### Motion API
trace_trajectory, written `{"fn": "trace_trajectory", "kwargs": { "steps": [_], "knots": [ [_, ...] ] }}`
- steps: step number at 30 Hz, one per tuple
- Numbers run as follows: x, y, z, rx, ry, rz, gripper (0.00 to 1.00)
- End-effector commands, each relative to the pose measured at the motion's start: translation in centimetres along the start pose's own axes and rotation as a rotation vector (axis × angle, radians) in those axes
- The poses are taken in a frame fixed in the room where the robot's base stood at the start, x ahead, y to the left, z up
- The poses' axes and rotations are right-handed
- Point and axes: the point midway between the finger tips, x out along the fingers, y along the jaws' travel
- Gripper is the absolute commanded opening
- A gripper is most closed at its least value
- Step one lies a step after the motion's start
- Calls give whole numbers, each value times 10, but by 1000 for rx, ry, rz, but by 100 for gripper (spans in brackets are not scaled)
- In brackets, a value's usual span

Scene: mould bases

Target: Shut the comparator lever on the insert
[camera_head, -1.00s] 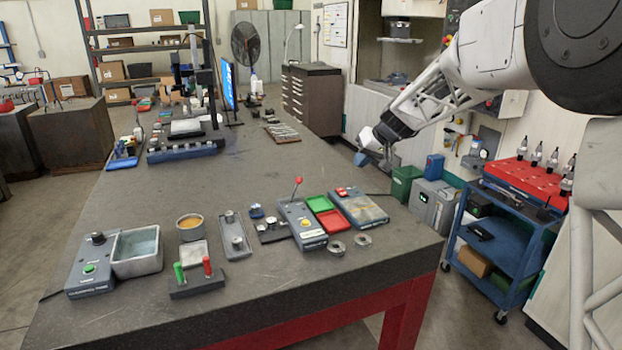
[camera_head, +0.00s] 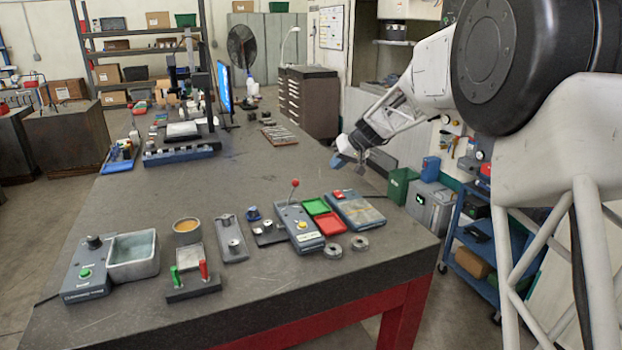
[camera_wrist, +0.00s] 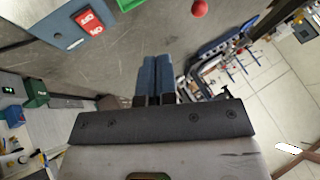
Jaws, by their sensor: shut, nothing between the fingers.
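The comparator (camera_head: 300,226) is a grey box with a yellow button near the front of the table. Its lever (camera_head: 294,193) stands up, tilted slightly, with a red ball knob (camera_head: 295,183) on top. The red knob also shows at the top edge of the wrist view (camera_wrist: 199,8). I cannot make out an insert under the lever. My gripper (camera_head: 347,162) is in the air, behind and to the right of the comparator, well apart from the lever. In the wrist view its two blue fingers (camera_wrist: 156,76) are together with nothing between them.
Green (camera_head: 316,206) and red (camera_head: 330,224) trays and a flat grey device (camera_head: 354,209) lie right of the comparator. Two metal rings (camera_head: 333,250) lie in front. A fixture with green and red handles (camera_head: 190,283) stands at front left. The table's middle (camera_head: 200,180) is clear.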

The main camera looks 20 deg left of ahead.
Motion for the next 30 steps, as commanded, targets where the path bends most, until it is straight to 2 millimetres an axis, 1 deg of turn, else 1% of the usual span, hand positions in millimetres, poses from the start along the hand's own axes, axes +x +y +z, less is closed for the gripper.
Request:
{"fn": "trace_trajectory", "kwargs": {
  "steps": [5, 11, 17, 27, 30],
  "knots": [
    [6, 0, 0, 0, -1, 0, 0],
    [22, 0, 0, 1, 0, 0, 0],
    [49, 0, 0, 1, -1, 0, 0],
    [101, 0, 0, 1, -1, -1, 0],
    [105, -14, -2, -2, 0, -1, 0]
  ]
}}
